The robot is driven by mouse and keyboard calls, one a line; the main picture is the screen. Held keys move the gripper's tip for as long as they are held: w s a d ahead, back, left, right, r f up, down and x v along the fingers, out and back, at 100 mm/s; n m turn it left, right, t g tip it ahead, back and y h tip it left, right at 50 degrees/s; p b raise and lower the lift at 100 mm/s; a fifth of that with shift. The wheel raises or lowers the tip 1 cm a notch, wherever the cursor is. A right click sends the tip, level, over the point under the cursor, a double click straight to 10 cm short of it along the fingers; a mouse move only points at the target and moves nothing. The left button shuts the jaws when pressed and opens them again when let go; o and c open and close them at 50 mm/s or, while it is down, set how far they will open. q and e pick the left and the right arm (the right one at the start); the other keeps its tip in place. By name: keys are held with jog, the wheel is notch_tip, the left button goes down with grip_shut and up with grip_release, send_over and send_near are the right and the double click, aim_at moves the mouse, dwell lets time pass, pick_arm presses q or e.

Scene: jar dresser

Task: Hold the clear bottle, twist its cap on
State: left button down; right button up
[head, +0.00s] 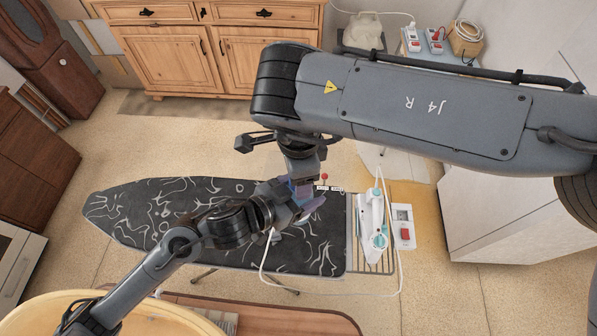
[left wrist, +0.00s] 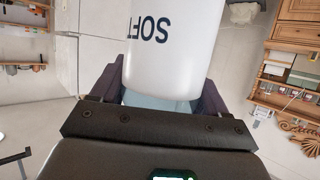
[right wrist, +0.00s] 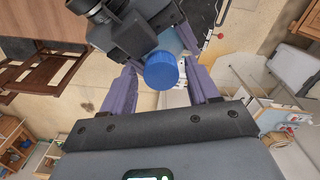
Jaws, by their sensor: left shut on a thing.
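The bottle (left wrist: 175,45) is in my left gripper (head: 306,199). In the left wrist view it has a white body with dark "SOFT" lettering and a bluish end between the two fingers. The blue cap (right wrist: 161,71) shows in the right wrist view at the bottle's other end. I cannot tell how far it is screwed on. My right gripper (right wrist: 161,68) is open, its purple fingers on either side of the cap with a gap at each side. In the head view the bottle is mostly hidden by the arms.
Below the grippers is an ironing board (head: 125,215) with a black patterned cover. An iron (head: 376,220) stands on its right-end rack, its white cord looping under the left arm. A wooden dresser (head: 170,60) is behind. A white cabinet (head: 500,215) stands to the right.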

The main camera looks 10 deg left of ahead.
jog(key=shift+r, duration=0.1)
jog(key=shift+r, duration=2.2)
jog(key=shift+c, duration=0.4)
